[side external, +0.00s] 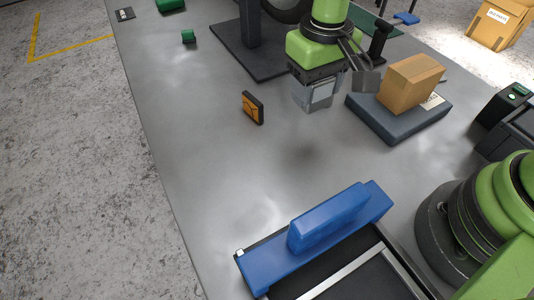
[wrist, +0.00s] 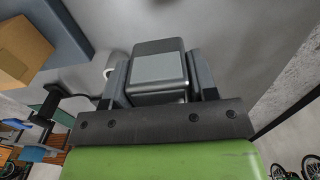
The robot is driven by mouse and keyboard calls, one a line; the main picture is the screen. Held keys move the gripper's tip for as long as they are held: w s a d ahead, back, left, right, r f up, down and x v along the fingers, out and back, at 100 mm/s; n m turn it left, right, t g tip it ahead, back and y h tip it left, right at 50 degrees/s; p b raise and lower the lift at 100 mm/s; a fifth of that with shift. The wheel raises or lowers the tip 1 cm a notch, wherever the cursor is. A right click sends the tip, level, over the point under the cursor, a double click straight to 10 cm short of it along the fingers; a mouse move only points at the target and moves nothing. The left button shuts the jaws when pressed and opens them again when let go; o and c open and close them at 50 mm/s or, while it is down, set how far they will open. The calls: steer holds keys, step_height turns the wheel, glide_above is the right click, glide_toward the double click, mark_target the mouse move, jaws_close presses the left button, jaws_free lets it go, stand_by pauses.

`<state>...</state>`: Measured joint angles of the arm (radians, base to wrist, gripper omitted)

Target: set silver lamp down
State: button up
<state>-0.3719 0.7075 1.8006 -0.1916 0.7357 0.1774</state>
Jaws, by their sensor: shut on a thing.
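My gripper (side external: 322,80) is shut on the silver lamp (side external: 317,97), a small grey boxy piece with a paler panel. The lamp hangs below the fingers, above the grey bench top (side external: 215,150); a soft dark shadow lies on the bench below it. In the wrist view the lamp (wrist: 158,72) sits between the two fingers of my gripper (wrist: 159,82), its pale face toward the camera.
An orange-and-black block (side external: 253,107) stands left of the gripper. A cardboard box (side external: 411,83) rests on a dark grey platform (side external: 385,125) to the right. A blue holder (side external: 325,225) lies at the front. The bench between is clear.

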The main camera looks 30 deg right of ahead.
steer(key=s+a, duration=0.2)
steer(key=a, duration=1.1)
steer(key=f, duration=0.5)
steer(key=shift+s+a+f, duration=0.15)
steer(key=shift+a+f, duration=0.05)
steer(key=shift+a, duration=0.15)
steer(key=shift+f, duration=2.2)
steer(key=shift+f, duration=0.15)
steer(key=o, duration=0.9)
steer(key=shift+o, duration=0.2)
